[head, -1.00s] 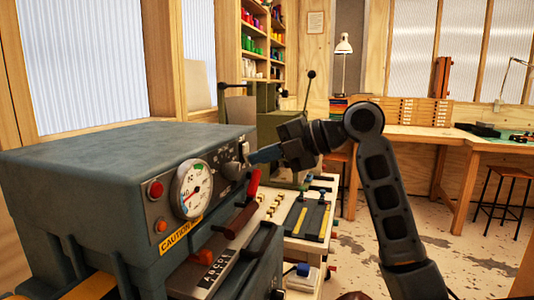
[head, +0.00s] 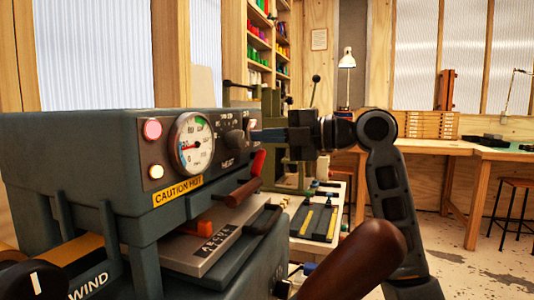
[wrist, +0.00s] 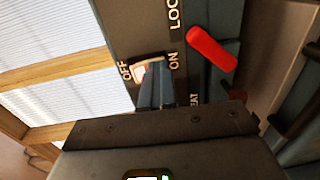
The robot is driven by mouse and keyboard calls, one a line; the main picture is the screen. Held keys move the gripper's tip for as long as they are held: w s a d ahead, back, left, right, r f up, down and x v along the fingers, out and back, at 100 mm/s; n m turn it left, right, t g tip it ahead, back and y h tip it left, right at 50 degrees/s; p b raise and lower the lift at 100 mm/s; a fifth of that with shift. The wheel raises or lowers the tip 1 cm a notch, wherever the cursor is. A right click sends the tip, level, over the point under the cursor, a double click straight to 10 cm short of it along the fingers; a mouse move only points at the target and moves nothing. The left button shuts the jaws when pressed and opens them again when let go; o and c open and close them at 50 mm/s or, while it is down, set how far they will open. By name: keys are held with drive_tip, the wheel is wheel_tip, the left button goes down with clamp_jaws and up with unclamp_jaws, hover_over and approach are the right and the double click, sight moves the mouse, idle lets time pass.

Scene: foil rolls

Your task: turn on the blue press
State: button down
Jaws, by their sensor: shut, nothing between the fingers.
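The blue-grey press (head: 70,150) fills the left of the head view, with a round gauge (head: 193,144), a knob and two lamps on its front panel. In the wrist view, the fingertips (wrist: 157,82) lie over the ON side of the rocker switch (wrist: 139,72). Its pale, orange-tinted OFF side shows; the ON side is hidden. Exact contact cannot be told.
A red lever (wrist: 212,49) sits beside the switch panel. A large brown handle (head: 360,258) juts into the foreground. A green machine (head: 272,125) and a tray of tools (head: 315,218) stand behind. Benches and a stool (head: 512,205) are at the right.

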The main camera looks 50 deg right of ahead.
drive_tip(key=shift+w+a+f+t+b, duration=0.25)
drive_tip(key=shift+w+f+t+b, duration=0.25)
drive_tip(key=shift+b, duration=0.35)
drive_tip(key=shift+s+r, duration=0.2)
drive_tip(key=shift+r, duration=0.1)
drive_tip(key=b+v, duration=0.1)
drive_tip(key=v, duration=0.7)
drive_tip(key=shift+s+d+b, duration=0.15)
drive_tip(key=shift+d+b, duration=0.1)
drive_tip(key=shift+b, duration=0.05)
